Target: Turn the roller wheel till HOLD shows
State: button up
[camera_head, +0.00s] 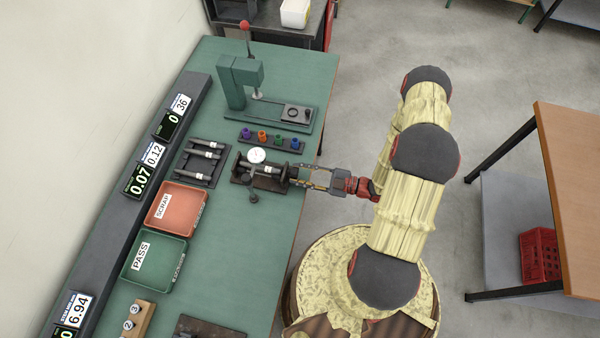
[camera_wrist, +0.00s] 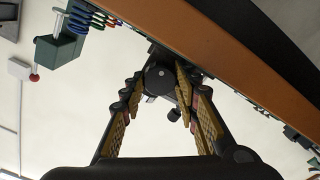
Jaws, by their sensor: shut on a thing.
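The runout fixture (camera_head: 243,180) stands on the green bench, with a white dial gauge (camera_head: 257,156) above it and a shaft lying across it. My gripper (camera_head: 299,179) reaches in from the right at the fixture's right end. In the wrist view its fingers (camera_wrist: 163,82) are closed on either side of a dark round roller wheel (camera_wrist: 159,76). The head view barely shows the wheel behind the fingers. A black readout (camera_head: 139,181) on the back rail shows 0.07, with a white label reading 0.12 beside it.
Several shafts lie in a dark rack (camera_head: 182,176) left of the fixture. Red SCRAP (camera_head: 199,218) and green PASS (camera_head: 177,266) trays lie below it. A strip of coloured pieces (camera_head: 271,147) and a green press (camera_head: 233,88) stand behind. A wooden table (camera_head: 575,160) stands right.

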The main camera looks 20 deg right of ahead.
jog(key=shift+f+m+p, duration=0.15)
jog(key=shift+m+p, duration=0.25)
jog(key=shift+m, duration=2.1)
jog(key=shift+m, duration=0.6)
jog(key=o, duration=1.1)
jog(key=shift+o, duration=0.2)
jog(key=shift+d, duration=0.1)
jog(key=v, duration=1.2)
